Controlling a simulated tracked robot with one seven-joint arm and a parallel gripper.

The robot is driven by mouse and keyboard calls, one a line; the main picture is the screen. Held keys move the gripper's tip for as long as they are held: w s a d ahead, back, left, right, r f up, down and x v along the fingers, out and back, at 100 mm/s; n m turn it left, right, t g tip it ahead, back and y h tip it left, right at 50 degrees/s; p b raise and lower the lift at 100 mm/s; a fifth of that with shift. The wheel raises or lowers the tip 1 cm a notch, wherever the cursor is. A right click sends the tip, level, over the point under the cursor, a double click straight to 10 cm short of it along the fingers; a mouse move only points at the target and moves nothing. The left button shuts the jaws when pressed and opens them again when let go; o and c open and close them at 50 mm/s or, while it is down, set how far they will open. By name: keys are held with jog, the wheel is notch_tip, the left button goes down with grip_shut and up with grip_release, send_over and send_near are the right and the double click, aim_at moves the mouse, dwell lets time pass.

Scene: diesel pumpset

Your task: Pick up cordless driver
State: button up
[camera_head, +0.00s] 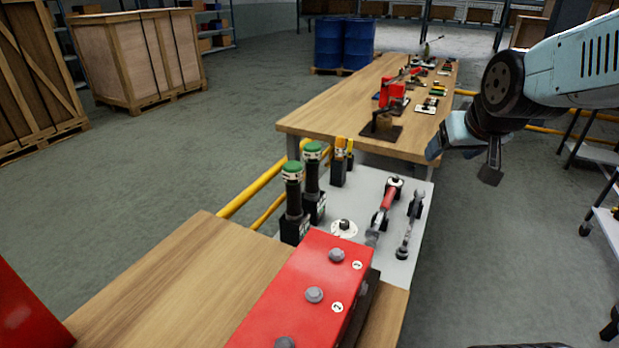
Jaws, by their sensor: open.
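No tool here can be named the cordless driver for certain. Two upright black tools with green tops and dark block bases, a nearer one (293,203) and a farther one (312,182), stand at the left edge of the grey panel (374,258). A red-handled tool (388,203) and a grey wrench-like tool (410,226) lie on the panel's right half. My gripper (463,162) is open and empty at the upper right. It is in the air, apart from these tools, with its two fingers spread.
A red block with several bolts (310,270) sits on the near wooden bench (165,285). Yellow-topped items (340,160) stand behind the green-topped tools. A farther wooden table (330,112) carries several tools and a red device (391,93). Yellow rails (250,191) run beside the benches.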

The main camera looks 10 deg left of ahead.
aim_at(310, 173)
jog(key=w+a+f+n+t+y, duration=0.3)
jog(key=w+a+f, duration=0.5)
jog(key=w+a, duration=0.5)
jog(key=a+f+t+y, duration=0.1)
jog(key=a+f, duration=0.2)
jog(key=a, duration=0.1)
jog(key=w+a+f+n+t+y, duration=0.1)
jog(key=a+f+y, duration=0.1)
jog(key=a+f, duration=0.2)
jog(key=w+a+f+t+y, duration=0.1)
jog(key=a+f, duration=0.3)
jog(key=shift+w+a+n+y, duration=0.25)
jog(key=shift+n+y, duration=0.05)
jog(key=shift+s+a+f+t+y, duration=0.1)
jog(key=shift+s+f+t+y, duration=0.05)
jog(key=shift+f+t+y, duration=0.65)
jog(key=shift+f+x, duration=0.2)
jog(key=shift+x, duration=1.65)
jog(key=shift+f+x, duration=0.2)
jog(key=shift+x, duration=1.6)
grip_shut()
